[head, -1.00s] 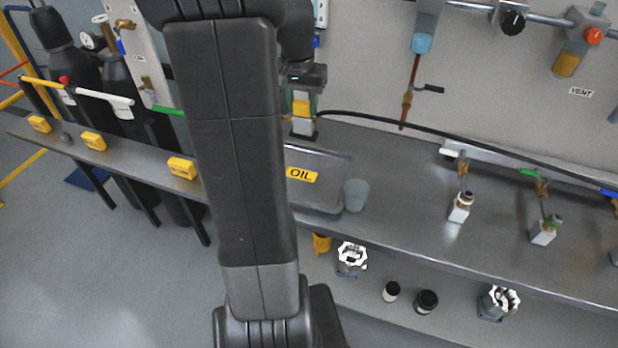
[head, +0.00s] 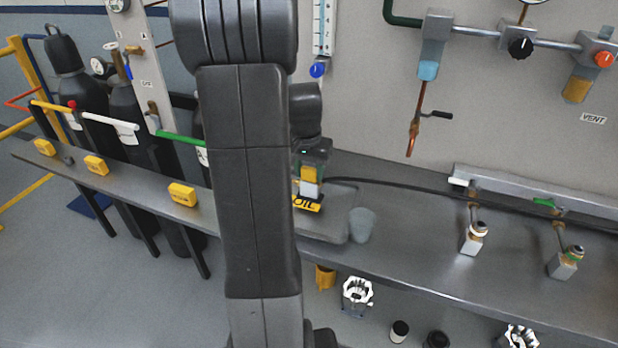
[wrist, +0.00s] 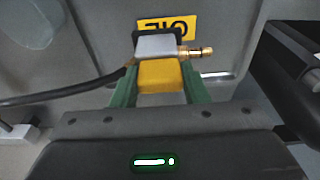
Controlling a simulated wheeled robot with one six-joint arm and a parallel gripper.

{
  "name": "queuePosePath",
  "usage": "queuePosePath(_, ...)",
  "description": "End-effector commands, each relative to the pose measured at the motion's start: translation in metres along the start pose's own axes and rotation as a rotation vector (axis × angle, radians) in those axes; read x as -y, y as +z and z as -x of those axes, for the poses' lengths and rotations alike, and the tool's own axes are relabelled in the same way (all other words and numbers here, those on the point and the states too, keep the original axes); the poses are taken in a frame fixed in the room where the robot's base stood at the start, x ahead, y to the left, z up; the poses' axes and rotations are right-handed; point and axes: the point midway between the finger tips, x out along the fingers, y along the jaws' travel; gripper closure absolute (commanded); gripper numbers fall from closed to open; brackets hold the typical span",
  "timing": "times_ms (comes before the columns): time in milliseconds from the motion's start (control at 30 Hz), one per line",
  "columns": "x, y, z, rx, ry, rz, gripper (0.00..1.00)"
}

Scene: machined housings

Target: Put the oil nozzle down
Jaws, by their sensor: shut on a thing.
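The oil nozzle (head: 309,188) is a yellow and light grey block. In the wrist view the nozzle (wrist: 160,74) shows a brass tip pointing right and a black hose on the left. My gripper (head: 312,163) is shut on it; in the wrist view the green fingers of my gripper (wrist: 160,85) press both sides of the yellow part. The nozzle is over the grey tray (head: 330,226), at the yellow OIL label (head: 308,204), partly covering it. I cannot tell whether the nozzle touches the tray. My arm hides the tray's left part.
A translucent cup (head: 361,225) stands at the tray's right edge. The black hose (head: 400,183) runs right along the bench (head: 410,235). Small fittings (head: 473,238) stand farther right. A copper pipe with a lever (head: 415,125) hangs behind. Bench between cup and fittings is clear.

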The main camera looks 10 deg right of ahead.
Motion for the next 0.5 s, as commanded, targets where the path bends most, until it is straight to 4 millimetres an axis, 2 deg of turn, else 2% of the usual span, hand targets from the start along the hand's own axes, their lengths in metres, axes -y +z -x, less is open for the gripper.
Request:
queuePosePath(133,0.0,0.003,-0.019,0.002,0.001,0.001,1.0)
queuePosePath(500,0.0,0.004,-0.025,-0.001,0.0,0.001,1.0)
